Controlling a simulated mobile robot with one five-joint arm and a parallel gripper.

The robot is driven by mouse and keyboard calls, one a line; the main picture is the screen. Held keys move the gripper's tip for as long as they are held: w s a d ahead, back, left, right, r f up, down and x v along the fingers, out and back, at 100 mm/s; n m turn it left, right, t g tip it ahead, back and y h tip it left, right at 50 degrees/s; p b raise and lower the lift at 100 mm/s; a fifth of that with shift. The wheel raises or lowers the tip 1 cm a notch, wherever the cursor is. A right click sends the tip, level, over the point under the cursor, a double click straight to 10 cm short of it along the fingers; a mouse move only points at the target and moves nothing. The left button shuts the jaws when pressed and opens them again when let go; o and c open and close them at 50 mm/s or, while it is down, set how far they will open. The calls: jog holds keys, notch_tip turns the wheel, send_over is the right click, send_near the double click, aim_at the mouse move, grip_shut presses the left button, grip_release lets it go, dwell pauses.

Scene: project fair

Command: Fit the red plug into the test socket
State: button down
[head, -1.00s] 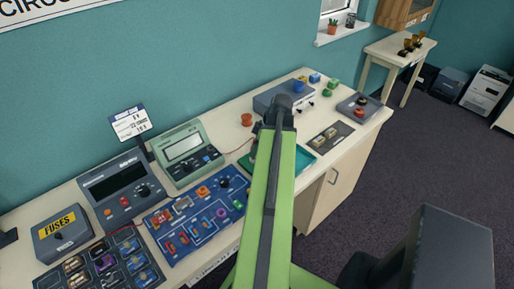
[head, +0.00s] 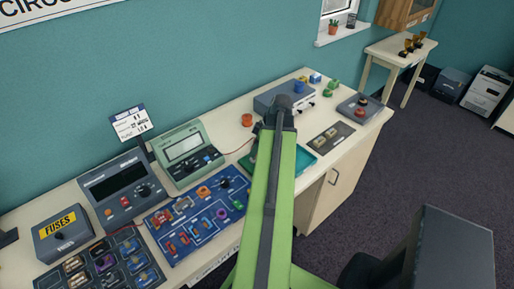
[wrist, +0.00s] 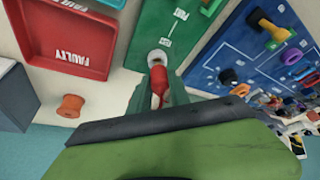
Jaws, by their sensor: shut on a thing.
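In the wrist view my gripper (wrist: 160,97) is shut on the red plug (wrist: 158,80). The plug's front end is at the pale round test socket (wrist: 157,56) on a green board (wrist: 172,25). The plug end and the socket overlap in this view; I cannot tell whether the plug is in the socket or just in front of it. In the head view my own arm hides the gripper, the plug and the socket.
A red tray marked FAULTY (wrist: 75,38), an orange spool (wrist: 71,105) and a grey box (wrist: 14,92) lie to the left in the wrist view. A blue circuit board (wrist: 250,50) lies to the right. Meters and a fuse box (head: 62,232) stand along the bench.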

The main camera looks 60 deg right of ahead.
jog(key=shift+f+b, duration=0.95)
dwell(0.7)
jog(key=c, duration=1.1)
grip_release()
jog(key=o, duration=0.4)
jog(key=shift+w, duration=0.1)
jog(key=shift+o, duration=0.2)
jog(key=shift+r, duration=0.1)
notch_tip(320, 180, up, 8)
jog(key=p, duration=0.8)
jog(key=shift+w, duration=0.1)
